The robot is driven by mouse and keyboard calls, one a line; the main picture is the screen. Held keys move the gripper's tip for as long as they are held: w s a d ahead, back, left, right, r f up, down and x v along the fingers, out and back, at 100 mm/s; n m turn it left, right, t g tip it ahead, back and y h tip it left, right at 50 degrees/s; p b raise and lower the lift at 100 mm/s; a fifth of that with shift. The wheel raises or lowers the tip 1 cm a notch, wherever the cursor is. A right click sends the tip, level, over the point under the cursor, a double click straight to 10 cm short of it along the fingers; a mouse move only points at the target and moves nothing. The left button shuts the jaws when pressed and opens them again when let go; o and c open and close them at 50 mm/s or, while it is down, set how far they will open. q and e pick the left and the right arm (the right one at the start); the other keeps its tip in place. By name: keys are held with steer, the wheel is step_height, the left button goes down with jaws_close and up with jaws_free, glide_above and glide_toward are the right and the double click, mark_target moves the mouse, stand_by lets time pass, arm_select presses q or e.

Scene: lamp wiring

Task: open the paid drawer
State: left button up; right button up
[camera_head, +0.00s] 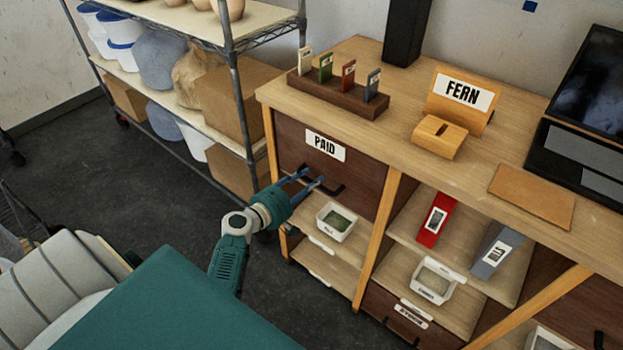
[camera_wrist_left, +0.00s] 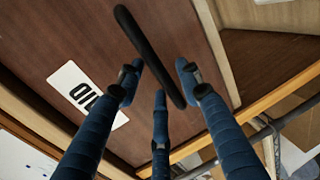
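The paid drawer (camera_head: 357,178) has a dark brown front with a white PAID label (camera_head: 325,146) and is closed in the upper left bay of the wooden desk. Its black bar handle (camera_head: 338,188) is below the label. My left gripper (camera_head: 305,181) is in front of the drawer at the handle. In the left wrist view, the black handle (camera_wrist_left: 146,48) runs between the spread blue fingers of my left gripper (camera_wrist_left: 158,88). The fingers are open around it; contact is not clear. The label shows partly in that view (camera_wrist_left: 87,96). My right gripper is not in view.
The wooden desk (camera_head: 395,115) carries a card rack (camera_head: 338,95), a FERN stand (camera_head: 462,97) and a laptop (camera_head: 590,140). Shelves below hold bins (camera_head: 337,222) and binders (camera_head: 437,218). A wire shelving unit (camera_head: 233,70) stands left.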

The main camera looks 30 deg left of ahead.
arm_select(q)
steer(key=shift+w+d+f, duration=0.1)
steer(key=shift+w+f, duration=0.05)
steer(key=shift+w, duration=0.55)
jaws_close()
steer(key=shift+f, duration=0.1)
